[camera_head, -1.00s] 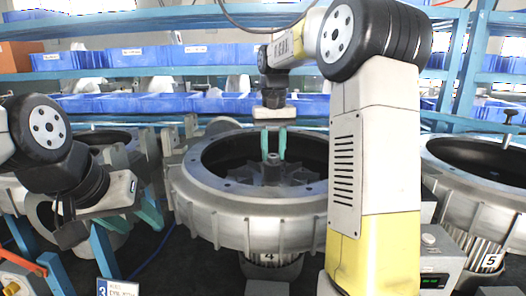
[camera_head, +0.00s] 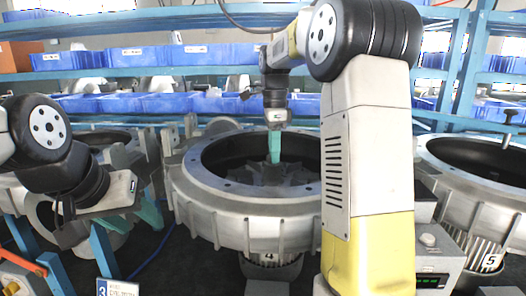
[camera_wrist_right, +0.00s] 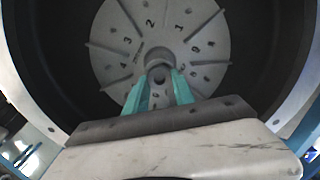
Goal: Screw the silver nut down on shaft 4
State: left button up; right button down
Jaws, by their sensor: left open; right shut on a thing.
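The blower housing labelled 4 (camera_head: 205,200) stands in the middle of the head view, its round opening facing up, with a grey finned impeller (camera_head: 255,173) inside. My right gripper (camera_head: 275,160) points straight down over the impeller's centre. In the right wrist view its teal fingers (camera_wrist_right: 159,82) are shut on the small grey nut (camera_wrist_right: 160,75) at the hub of the numbered impeller disc (camera_wrist_right: 120,45). The fingers hide the nut in the head view, and how far it sits down the shaft cannot be told. My left gripper (camera_head: 150,212) is open and empty at the left, apart from this housing.
Another blower housing (camera_head: 455,175), labelled 5, stands at the right, with a grey control box (camera_head: 440,260) in front. Blue shelving with blue bins (camera_head: 140,57) runs along the back. A sign marked 3 (camera_head: 117,288) stands front left. The housing wall surrounds my right fingers.

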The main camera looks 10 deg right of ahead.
jog(key=m, duration=0.4)
jog(key=shift+d+m, duration=0.15)
jog(key=shift+m, duration=0.15)
jog(key=c, duration=1.3)
grip_release()
jog(key=shift+w, duration=0.1)
jog(key=shift+c, duration=0.2)
